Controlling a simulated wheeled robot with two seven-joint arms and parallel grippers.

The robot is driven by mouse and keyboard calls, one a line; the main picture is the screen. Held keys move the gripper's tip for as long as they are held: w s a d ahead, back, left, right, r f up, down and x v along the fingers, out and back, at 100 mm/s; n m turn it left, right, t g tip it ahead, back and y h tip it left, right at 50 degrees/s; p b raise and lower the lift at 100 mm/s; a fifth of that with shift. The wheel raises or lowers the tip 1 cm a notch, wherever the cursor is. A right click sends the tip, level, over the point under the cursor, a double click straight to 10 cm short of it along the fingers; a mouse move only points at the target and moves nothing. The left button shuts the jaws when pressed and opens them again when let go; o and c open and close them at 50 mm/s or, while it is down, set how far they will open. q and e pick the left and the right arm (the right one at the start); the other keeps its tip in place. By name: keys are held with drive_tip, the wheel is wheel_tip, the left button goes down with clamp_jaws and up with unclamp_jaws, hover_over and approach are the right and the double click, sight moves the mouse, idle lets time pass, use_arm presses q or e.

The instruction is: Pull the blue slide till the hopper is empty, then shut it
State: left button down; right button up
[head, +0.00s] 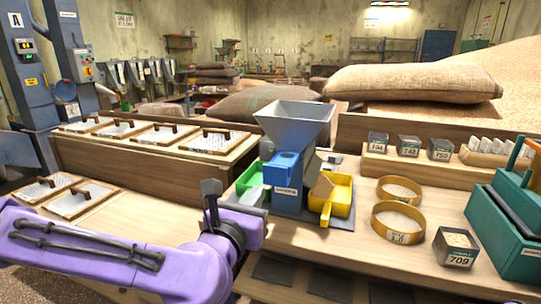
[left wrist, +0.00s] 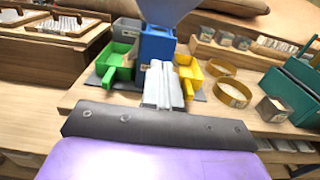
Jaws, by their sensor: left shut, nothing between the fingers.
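The grey hopper (head: 297,121) sits on top of a blue machine body (head: 288,200) on the wooden bench. I see no grain inside its rim, but its depth is hidden. A brighter blue part (head: 284,166), perhaps the blue slide, is at the front under the hopper. The blue front also shows in the left wrist view (left wrist: 157,45). A green tray (head: 252,183) is on its left and a yellow tray (head: 336,198) on its right. My left gripper (head: 211,190) is shut and empty, left of and apart from the machine. My right gripper is out of view.
Two yellow-rimmed sieves (head: 398,222) and a labelled grain box (head: 455,248) stand right of the machine. A teal case (head: 507,225) is at the far right. Wood-framed trays (head: 215,142) lie at the left.

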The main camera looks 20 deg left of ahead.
sight(275, 169)
use_arm(q)
drive_tip(key=w+p, duration=0.1)
drive_tip(key=w, duration=0.2)
drive_tip(key=w+p, duration=0.1)
drive_tip(key=w, duration=0.5)
drive_tip(key=shift+d+p, duration=0.25)
drive_tip(key=shift+p, duration=0.15)
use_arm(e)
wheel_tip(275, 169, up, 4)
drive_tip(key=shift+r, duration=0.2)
use_arm(q)
drive_tip(key=shift+w, duration=0.1)
drive_tip(key=w+b, duration=0.2)
drive_tip(key=w, duration=0.2)
drive_tip(key=shift+w+d+f, duration=0.1)
drive_tip(key=shift+w+d, duration=0.05)
drive_tip(key=shift+w, duration=0.25)
drive_tip(key=shift+a, duration=0.2)
drive_tip(key=shift+r, duration=0.25)
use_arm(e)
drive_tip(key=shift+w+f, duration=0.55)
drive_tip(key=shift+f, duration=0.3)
